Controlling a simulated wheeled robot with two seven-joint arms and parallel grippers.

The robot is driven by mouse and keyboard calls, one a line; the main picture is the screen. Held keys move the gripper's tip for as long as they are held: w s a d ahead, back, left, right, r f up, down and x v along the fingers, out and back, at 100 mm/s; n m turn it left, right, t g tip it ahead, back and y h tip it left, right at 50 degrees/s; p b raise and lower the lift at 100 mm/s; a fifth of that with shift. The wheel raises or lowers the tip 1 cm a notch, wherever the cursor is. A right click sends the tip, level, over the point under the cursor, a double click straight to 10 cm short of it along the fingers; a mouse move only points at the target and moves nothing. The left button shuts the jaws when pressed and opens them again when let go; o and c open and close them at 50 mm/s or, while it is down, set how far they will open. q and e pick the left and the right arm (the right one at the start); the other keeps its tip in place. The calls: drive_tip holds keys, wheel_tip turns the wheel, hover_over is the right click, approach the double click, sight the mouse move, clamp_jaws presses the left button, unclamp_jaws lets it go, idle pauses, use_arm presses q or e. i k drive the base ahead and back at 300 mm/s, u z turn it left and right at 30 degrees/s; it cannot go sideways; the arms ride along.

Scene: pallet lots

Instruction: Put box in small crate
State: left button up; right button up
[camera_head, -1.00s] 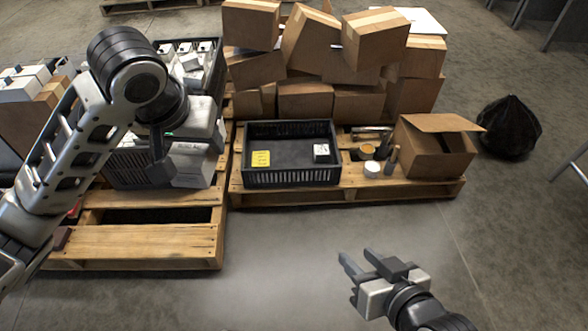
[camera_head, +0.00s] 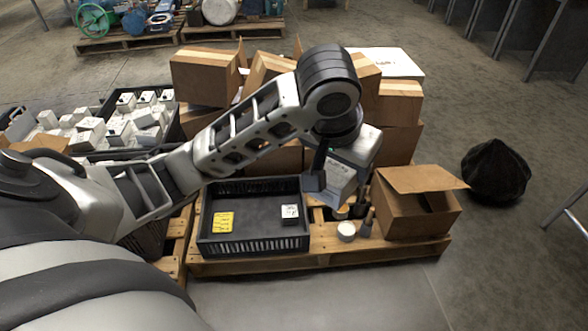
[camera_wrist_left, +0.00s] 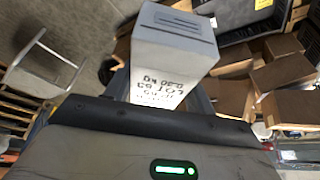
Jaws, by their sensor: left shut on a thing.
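The small crate (camera_head: 254,246) is a black open crate on the front of the wooden pallet in the head view. Inside it are a yellow label and a small white box (camera_head: 290,213). My left gripper (camera_head: 317,181) is shut on a larger grey-white box (camera_head: 341,183). They appear just right of the crate's right wall, near the loose items; the exact height is unclear. In the left wrist view the held box (camera_wrist_left: 174,48) shows printed lettering between the fingers. My right gripper is out of the head view.
An open cardboard carton (camera_head: 405,214) stands at the pallet's right, with a white round container (camera_head: 346,231) and other small items beside it. Cardboard boxes (camera_head: 205,75) are stacked behind the crate. A black bag (camera_head: 495,172) lies on the floor at right.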

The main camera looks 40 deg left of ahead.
sight(267, 219)
drive_tip(key=u, duration=0.2)
drive_tip(key=i, duration=0.85)
drive_tip(key=u, duration=0.6)
drive_tip(key=i, duration=0.35)
drive_tip(key=u, duration=0.05)
